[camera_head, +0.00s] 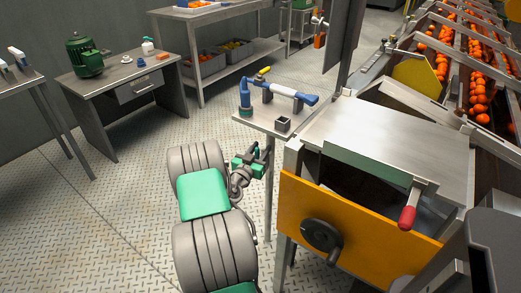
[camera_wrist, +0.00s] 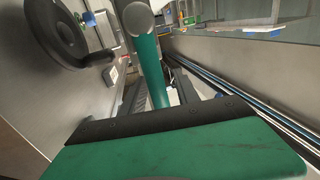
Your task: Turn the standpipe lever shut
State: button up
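I cannot pick out the standpipe lever with certainty. In the head view, a small pale pipe fitting (camera_head: 318,20) at the top middle has an orange part (camera_head: 319,41) hanging below it. A lever with a red grip (camera_head: 408,217) is on the machine at right. My gripper (camera_head: 260,155) is low left of the machine, beside the small stand; its fingers are too small and dark to read. It looks apart from the red grip and the pale fitting. In the wrist view, a green bar with a grey end (camera_wrist: 150,65) lies ahead of a green, black-edged plate (camera_wrist: 185,150).
A black handwheel (camera_head: 322,237) sits on the machine's orange panel (camera_head: 290,195). The small stand (camera_head: 240,122) bears a blue-and-white tool (camera_head: 290,92). The floor between is clear. A black wheel (camera_wrist: 62,30) shows in the wrist view.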

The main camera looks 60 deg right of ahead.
grip_shut()
dwell(1.2)
